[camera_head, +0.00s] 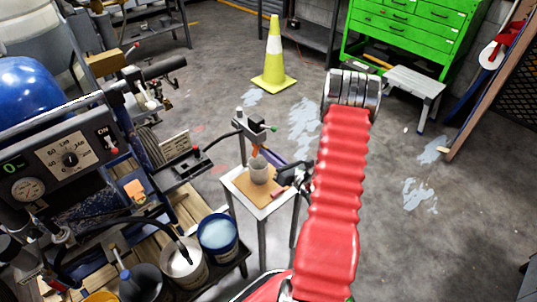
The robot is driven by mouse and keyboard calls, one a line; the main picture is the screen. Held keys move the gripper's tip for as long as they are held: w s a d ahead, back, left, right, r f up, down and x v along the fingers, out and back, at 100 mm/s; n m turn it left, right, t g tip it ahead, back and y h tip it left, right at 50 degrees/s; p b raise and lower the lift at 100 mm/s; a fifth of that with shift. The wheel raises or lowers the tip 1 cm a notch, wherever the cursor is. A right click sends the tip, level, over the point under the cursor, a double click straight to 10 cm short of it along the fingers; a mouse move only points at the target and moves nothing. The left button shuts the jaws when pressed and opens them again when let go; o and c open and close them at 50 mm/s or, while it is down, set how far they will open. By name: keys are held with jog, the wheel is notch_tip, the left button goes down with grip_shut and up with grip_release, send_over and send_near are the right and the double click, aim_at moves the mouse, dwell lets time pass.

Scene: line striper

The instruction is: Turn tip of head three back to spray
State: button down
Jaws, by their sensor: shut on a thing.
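Spray head three (245,125) is a dark block with a green knob on its right, above a small stand. Its orange tip (255,150) points down beneath it. My gripper (262,153) reaches in from the right with dark fingers and appears shut on the orange tip. My red-sleeved arm hides much of my wrist, and the contact is small in this view. A grey cup (258,172) stands on the stand just below the tip. Which way the tip is turned cannot be told.
The small stand (238,186) also holds a reddish cylinder (280,191). The striper's control panel (70,158) and paint buckets (217,236) are at left. A yellow cone (274,70) stands behind. The floor at right is mostly open.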

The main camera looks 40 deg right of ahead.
jog(key=shift+w+n, duration=0.1)
jog(key=shift+n, duration=1.1)
jog(key=c, duration=1.8)
grip_release()
jog(key=shift+o, duration=0.7)
